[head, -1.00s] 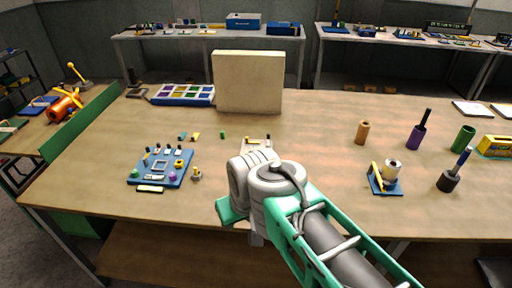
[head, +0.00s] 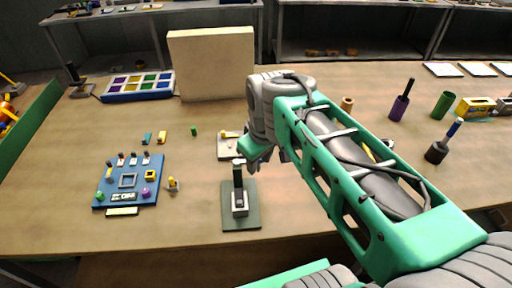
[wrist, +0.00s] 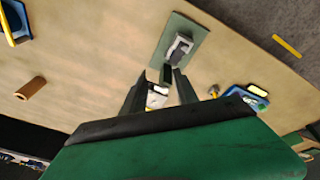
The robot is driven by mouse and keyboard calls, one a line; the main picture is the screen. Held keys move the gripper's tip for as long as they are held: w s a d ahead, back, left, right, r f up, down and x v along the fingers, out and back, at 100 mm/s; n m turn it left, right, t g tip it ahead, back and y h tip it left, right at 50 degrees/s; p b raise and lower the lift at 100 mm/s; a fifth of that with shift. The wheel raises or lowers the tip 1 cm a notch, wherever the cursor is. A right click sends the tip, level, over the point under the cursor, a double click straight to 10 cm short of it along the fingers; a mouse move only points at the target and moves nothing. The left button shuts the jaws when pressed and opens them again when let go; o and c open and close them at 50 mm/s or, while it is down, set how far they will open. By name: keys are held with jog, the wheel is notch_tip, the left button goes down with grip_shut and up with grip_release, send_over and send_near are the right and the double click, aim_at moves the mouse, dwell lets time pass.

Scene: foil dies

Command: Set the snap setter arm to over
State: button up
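What looks like the snap setter (head: 240,207) stands near the front of the table, a grey block on a flat grey-green base plate. Its black arm (head: 238,177) stands about upright, with a pale tip. In the wrist view the setter (wrist: 180,46) is ahead of the fingers, and a dark block, probably the arm's end, shows between the fingertips. My gripper (wrist: 160,82) is open, its two dark fingers apart. In the head view it is just above the arm's top, and its fingers are mostly hidden. I cannot tell whether it touches the arm.
A blue board (head: 130,181) with small parts lies to the left, a small yellow-and-grey piece (head: 173,184) beside it. A pale small board (head: 229,147) lies behind the setter. A cream panel (head: 211,65) stands farther back. Cups and holders stand at right.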

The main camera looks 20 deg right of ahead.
jog(key=w+n+g, duration=0.1)
jog(key=w+n, duration=0.2)
jog(key=w+f+n+g, duration=0.1)
jog(key=w+n, duration=0.2)
jog(key=w, duration=0.1)
jog(key=w+n, duration=0.4)
jog(key=shift+d+f+g, duration=0.2)
jog(key=shift+f+g, duration=0.1)
jog(key=shift+g, duration=0.1)
jog(key=shift+w+f+n, duration=0.2)
jog(key=shift+n, duration=0.1)
notch_tip(320, 180, down, 7)
jog(key=shift+f+p, duration=0.2)
jog(key=shift+p, duration=0.6)
jog(key=shift+c, duration=0.2)
grip_shut()
